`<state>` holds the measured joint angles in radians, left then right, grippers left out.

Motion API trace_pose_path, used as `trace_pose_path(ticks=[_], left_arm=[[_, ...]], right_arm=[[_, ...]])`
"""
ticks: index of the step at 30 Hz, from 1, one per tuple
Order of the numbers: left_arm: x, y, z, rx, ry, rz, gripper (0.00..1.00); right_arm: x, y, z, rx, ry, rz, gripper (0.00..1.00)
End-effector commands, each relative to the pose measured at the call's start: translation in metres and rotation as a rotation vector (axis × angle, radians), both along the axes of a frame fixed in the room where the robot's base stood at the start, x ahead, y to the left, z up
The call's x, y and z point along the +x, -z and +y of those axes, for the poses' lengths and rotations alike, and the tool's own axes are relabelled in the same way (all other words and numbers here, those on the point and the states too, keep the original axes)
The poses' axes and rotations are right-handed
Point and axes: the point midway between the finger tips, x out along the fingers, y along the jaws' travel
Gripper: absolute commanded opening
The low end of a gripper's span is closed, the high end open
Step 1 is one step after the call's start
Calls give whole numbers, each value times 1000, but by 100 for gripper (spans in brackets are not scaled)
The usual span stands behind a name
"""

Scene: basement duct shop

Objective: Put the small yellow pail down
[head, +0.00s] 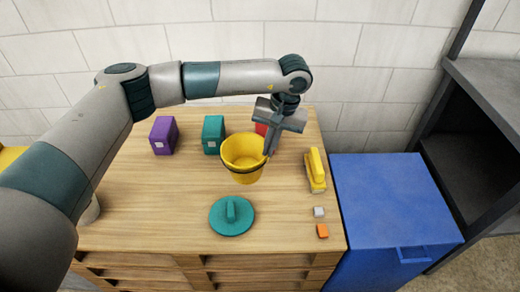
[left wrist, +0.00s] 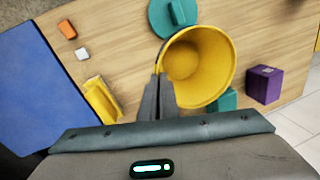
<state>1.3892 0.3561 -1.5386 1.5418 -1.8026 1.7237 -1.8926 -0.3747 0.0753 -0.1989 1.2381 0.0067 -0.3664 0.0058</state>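The small yellow pail (head: 241,165) is near the middle of the wooden worktop, upright with its open mouth facing up. A dark band or handle runs around it below the rim. It also shows in the left wrist view (left wrist: 205,65), where I look down into it and it looks empty. My left gripper (head: 269,150) points down at the pail's right rim. Its fingers (left wrist: 161,80) are close together with the pail's wall pinched between them. I cannot tell for sure whether the pail's bottom touches the worktop. My right gripper is not in view.
A teal lid-like disc with a handle (head: 231,217) lies in front of the pail. Purple (head: 163,136) and teal (head: 213,135) boxes and a partly hidden red thing (head: 261,129) stand behind. A yellow tool-like block (head: 315,171), white cube (head: 319,212) and orange cube (head: 322,231) line the right edge. Left-front worktop is clear.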

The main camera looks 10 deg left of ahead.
Motion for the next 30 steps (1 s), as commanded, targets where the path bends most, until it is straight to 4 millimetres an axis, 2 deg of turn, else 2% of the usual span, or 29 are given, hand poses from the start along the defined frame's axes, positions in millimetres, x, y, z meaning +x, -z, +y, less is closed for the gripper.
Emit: trace_pose_path(ticks=[20,26,30], left_arm=[[-3,-2,1,0,1,-2,0],[-22,-10,15,2,13,-10,0],[-50,-19,33,1,28,-17,0]], right_arm=[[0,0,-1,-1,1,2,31],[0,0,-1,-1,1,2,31],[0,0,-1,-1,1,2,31]])
